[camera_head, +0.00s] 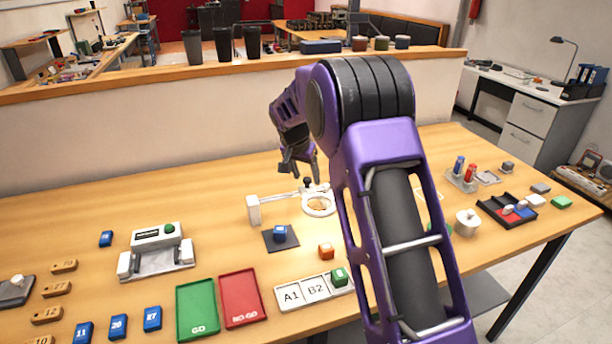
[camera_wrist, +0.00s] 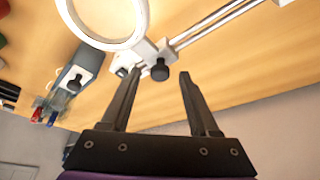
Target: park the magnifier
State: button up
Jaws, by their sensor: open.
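The magnifier is a white stand with a post (camera_head: 253,210), a thin horizontal arm and a round lens ring (camera_head: 318,204). A black knob (camera_head: 306,183) sits where the arm meets the ring. In the wrist view the ring (camera_wrist: 141,34) is at the top and the knob (camera_wrist: 160,73) shows between my fingertips. My gripper (camera_head: 300,175) is open and empty, just above the knob. I cannot tell whether the fingers are down around the knob or still above it; no contact shows.
Green (camera_head: 197,312) and red (camera_head: 243,300) trays lie nearer. My arm hides part of the table right of the lens. The table behind the post is clear.

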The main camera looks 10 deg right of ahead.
jog(key=shift+w+f, duration=0.1)
jog(key=shift+f, duration=0.1)
grip_shut()
jog(key=shift+d, duration=0.1)
dwell(1.3)
